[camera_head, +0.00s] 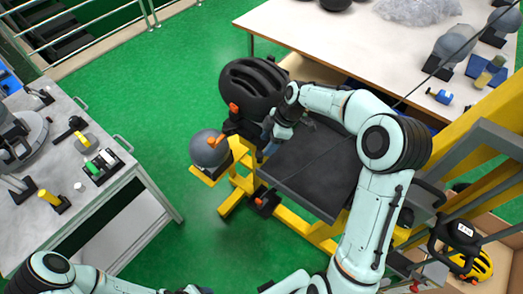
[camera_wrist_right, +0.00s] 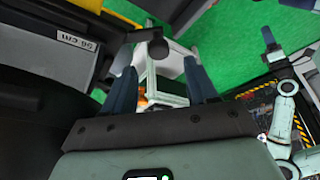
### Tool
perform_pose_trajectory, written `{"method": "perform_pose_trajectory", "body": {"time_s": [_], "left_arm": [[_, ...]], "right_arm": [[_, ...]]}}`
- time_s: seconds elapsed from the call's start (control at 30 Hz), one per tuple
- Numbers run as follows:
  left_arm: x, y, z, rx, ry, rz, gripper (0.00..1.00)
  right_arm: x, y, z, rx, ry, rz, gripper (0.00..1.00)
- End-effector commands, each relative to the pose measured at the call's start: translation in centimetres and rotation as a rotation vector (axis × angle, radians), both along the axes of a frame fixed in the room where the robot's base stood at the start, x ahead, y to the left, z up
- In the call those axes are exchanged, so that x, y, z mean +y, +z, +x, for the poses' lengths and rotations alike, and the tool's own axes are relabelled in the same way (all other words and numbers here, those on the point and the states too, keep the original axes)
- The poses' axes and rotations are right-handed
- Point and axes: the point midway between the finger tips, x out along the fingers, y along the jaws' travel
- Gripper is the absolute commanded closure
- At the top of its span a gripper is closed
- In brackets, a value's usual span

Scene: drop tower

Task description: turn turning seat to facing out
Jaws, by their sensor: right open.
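The turning seat appears to be the black, rounded, padded piece (camera_head: 250,88) with orange knobs at its side, above a yellow frame. A flat dark grey panel (camera_head: 312,172) lies to the right of and below it in the head view. My right gripper (camera_head: 268,133) is at the seat's lower right edge, by the panel's upper left corner. In the right wrist view the blue fingers (camera_wrist_right: 160,88) are spread apart, and I see nothing held between them. Contact with the seat cannot be made out. My left arm enters at the bottom left of the head view; its jaws are unclear.
A grey ball (camera_head: 207,148) stands on the yellow frame (camera_head: 240,185) left of the seat. A grey workbench (camera_head: 150,175) is at the left, a white table (camera_head: 300,30) at the upper right. Green floor between is clear.

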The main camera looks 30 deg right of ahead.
Motion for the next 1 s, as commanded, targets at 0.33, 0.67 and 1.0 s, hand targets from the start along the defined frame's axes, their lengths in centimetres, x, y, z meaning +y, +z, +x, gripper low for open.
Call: {"method": "perform_pose_trajectory", "body": {"time_s": [0.33,0.67,1.0], "left_arm": [[0.0,0.2,0.2,-0.002,0.0,0.0,0.37],[0.0,0.2,0.2,-0.003,-0.001,0.0,0.37],[0.0,0.2,0.2,-0.003,0.0,0.0,0.37]], "right_arm": [[1.9,-4.8,0.8,0.0,0.001,0.0,0.42],[2.1,-5.4,0.9,-0.001,0.0,0.0,0.42],[2.1,-5.4,0.9,-0.001,0.0,0.0,1.0]]}}
